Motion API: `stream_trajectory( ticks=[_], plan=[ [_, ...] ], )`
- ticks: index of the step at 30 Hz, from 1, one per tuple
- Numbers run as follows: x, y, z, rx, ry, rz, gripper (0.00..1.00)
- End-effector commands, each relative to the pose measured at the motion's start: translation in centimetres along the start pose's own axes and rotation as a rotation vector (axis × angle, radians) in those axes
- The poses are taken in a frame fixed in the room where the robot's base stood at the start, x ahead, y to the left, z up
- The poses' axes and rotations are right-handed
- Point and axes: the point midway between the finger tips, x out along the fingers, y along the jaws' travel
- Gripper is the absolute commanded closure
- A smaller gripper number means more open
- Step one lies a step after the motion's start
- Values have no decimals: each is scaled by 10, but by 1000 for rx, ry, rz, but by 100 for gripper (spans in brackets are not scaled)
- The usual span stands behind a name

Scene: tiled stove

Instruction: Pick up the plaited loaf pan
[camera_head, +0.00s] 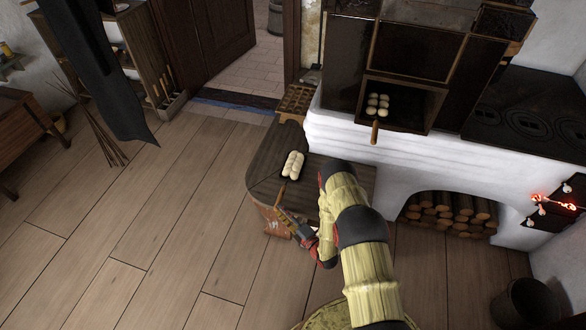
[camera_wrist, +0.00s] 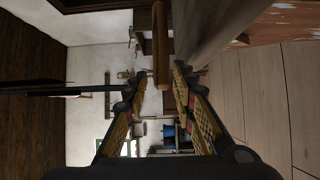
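The plaited loaf pan (camera_head: 292,165) lies on the dark wooden bench (camera_head: 325,172), with pale plaited loaves on it. Its thin handle (camera_head: 283,189) points toward the bench's front edge and my gripper (camera_head: 284,213). In the wrist view, my gripper (camera_wrist: 158,74) is open, its two patterned fingers apart. A wooden handle (camera_wrist: 160,42) comes down from the top of that view, and its end lies between the fingertips with a gap on both sides. The loaf part of the pan is not visible in the wrist view.
A pan of round rolls (camera_head: 377,104) sits in the open oven, its handle (camera_head: 375,132) sticking out. A wooden rack (camera_head: 294,102) stands behind the bench. Firewood (camera_head: 448,213) fills the niche at right. The plank floor (camera_head: 150,235) at left is clear.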

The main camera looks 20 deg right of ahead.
Motion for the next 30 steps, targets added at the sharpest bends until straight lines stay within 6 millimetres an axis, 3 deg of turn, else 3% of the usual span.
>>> stream_trajectory(
  ticks=[6,11,19,30],
  plan=[
    [29,-6,12,-2,1,1,74],
    [45,-4,10,-1,2,-1,74],
    [47,-3,10,-1,0,-1,74],
    [47,-3,10,-1,1,-1,95]
  ],
)
